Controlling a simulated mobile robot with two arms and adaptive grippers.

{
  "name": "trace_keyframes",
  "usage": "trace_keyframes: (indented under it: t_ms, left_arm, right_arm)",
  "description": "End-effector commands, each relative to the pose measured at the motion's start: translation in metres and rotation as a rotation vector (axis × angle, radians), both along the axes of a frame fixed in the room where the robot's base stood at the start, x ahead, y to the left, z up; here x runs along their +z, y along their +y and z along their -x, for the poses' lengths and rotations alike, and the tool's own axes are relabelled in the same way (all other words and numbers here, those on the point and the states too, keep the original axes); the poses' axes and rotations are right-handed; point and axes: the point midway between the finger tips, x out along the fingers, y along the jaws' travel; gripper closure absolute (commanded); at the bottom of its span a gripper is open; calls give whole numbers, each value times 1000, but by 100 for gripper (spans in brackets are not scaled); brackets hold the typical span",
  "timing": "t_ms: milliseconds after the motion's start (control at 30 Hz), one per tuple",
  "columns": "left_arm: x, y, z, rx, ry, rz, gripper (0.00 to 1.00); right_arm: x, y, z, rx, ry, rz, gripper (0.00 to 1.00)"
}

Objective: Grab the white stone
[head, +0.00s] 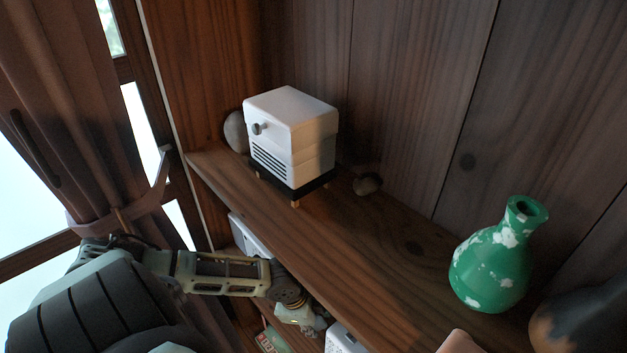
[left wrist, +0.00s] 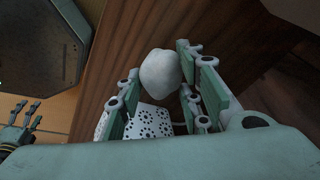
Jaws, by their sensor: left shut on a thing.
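The white stone (left wrist: 160,73) shows in the left wrist view as a pale, rounded lump between the fingertips of my left gripper (left wrist: 157,88). The gripper is shut on it, with the right finger close against its side. In the head view my left gripper (head: 297,314) is low in the picture, in front of and below the wooden shelf's front edge. I cannot make out the stone there. My right gripper (left wrist: 22,125) shows small at the left of the left wrist view, apart from the stone, with its fingers spread and nothing seen between them.
The wooden shelf (head: 390,275) bears a white box-shaped appliance (head: 290,135), a grey round object (head: 235,131), a small brown lump (head: 367,184) and a green vase (head: 495,265). A white dotted box (left wrist: 152,125) lies below my left fingers. A curtain (head: 75,110) hangs at left.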

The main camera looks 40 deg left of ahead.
Motion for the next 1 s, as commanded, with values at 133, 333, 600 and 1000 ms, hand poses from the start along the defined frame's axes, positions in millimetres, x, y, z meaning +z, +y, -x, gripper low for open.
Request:
trace_keyframes:
  t_ms: [133, 333, 600, 1000]
  left_arm:
    - [21, 1, -1, -3, -3, -2, 100]
    - [26, 4, 36, -4, 7, -3, 100]
    - [26, 9, 94, -5, 7, -2, 100]
    - [28, 14, 159, -1, 3, 0, 100]
  right_arm:
    - [0, -2, 0, 0, 1, 2, 29]
    - [-1, -4, 0, 0, 0, 4, 29]
    - [-1, -4, 0, 0, 0, 4, 29]
    - [9, -4, 0, 0, 0, 4, 29]
